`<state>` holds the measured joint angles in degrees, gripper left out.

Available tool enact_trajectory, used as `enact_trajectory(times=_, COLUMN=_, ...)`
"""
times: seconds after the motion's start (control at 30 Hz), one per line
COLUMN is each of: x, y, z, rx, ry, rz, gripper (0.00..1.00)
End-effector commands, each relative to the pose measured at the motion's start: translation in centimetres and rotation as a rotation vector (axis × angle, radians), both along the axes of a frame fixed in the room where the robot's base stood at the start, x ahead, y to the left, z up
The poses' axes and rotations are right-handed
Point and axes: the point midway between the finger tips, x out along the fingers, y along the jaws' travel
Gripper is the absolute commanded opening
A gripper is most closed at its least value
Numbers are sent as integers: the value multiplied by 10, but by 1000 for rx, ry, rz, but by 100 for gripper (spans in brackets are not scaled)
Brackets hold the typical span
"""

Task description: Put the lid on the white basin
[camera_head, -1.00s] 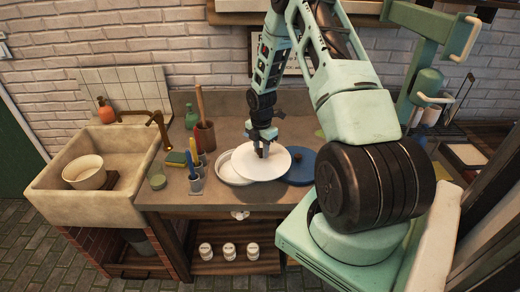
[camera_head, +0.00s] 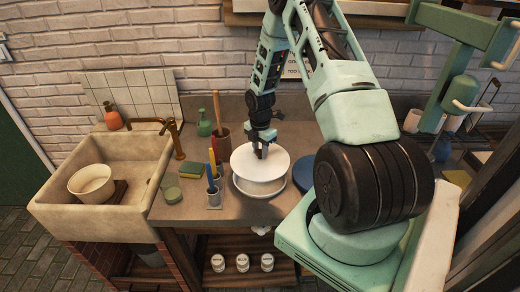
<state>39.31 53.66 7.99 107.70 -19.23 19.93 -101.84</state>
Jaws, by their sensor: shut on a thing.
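The white round lid (camera_head: 275,163) is held level by my gripper (camera_head: 261,153), which is shut on its knob at the middle. The white basin (camera_head: 258,191) stands on the counter directly below the lid. The lid covers most of the basin, and only the basin's front wall and lower rim show. I cannot tell whether the lid touches the basin's rim or hangs just above it.
A blue round thing (camera_head: 302,175) lies to the right, partly behind my arm. A holder with a blue and a yellow tool (camera_head: 214,191) stands close on the left. A brown pot (camera_head: 222,143) stands behind it. The sink (camera_head: 70,205) is farther left.

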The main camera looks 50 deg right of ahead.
Motion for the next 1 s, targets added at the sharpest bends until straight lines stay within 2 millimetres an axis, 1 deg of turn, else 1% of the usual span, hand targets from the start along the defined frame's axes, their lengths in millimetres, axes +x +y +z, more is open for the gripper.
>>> enact_trajectory(times=0.03, x=0, y=0, z=-7, rx=0, ry=0, rz=0, gripper=0)
enact_trajectory(times=0.6, x=0, y=0, z=-61, rx=0, ry=0, rz=1, gripper=0)
enact_trajectory(times=0.8, x=1, y=0, z=-71, rx=0, ry=-1, rz=0, gripper=0)
enact_trajectory(times=1.0, x=1, y=0, z=-71, rx=-1, ry=-2, rz=1, gripper=0)
